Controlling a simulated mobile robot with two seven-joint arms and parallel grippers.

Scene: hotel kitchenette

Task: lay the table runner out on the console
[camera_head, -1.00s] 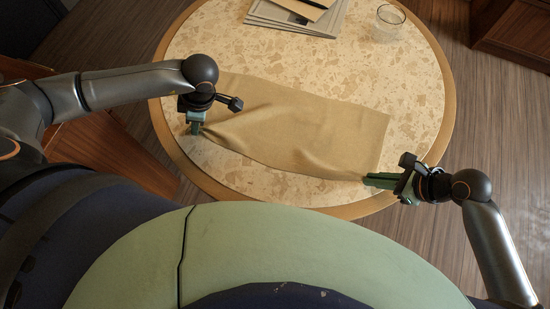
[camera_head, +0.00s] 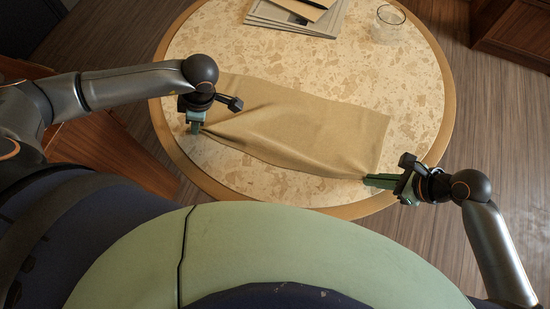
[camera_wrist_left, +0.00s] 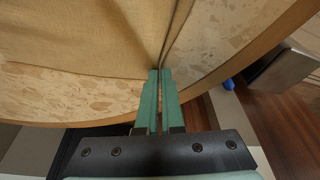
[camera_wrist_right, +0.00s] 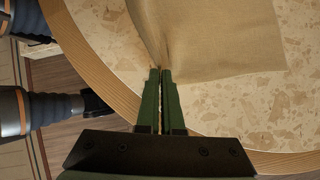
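The tan table runner (camera_head: 300,125) lies spread over the round speckled console top (camera_head: 420,90), with creases running in from its two near corners. My left gripper (camera_head: 195,128) is shut on its near left corner; the left wrist view shows the cloth (camera_wrist_left: 95,35) gathered between the fingertips (camera_wrist_left: 160,75). My right gripper (camera_head: 366,181) is shut on its near right corner, close to the near rim. In the right wrist view the cloth (camera_wrist_right: 215,35) is pinched to a fold at the fingertips (camera_wrist_right: 160,73).
Papers (camera_head: 295,18) with a dark pen on top lie at the back of the table. A clear glass (camera_head: 388,24) stands at the back right. A wooden piece of furniture (camera_head: 120,150) is at the left. Bare tabletop lies behind the runner and to its right.

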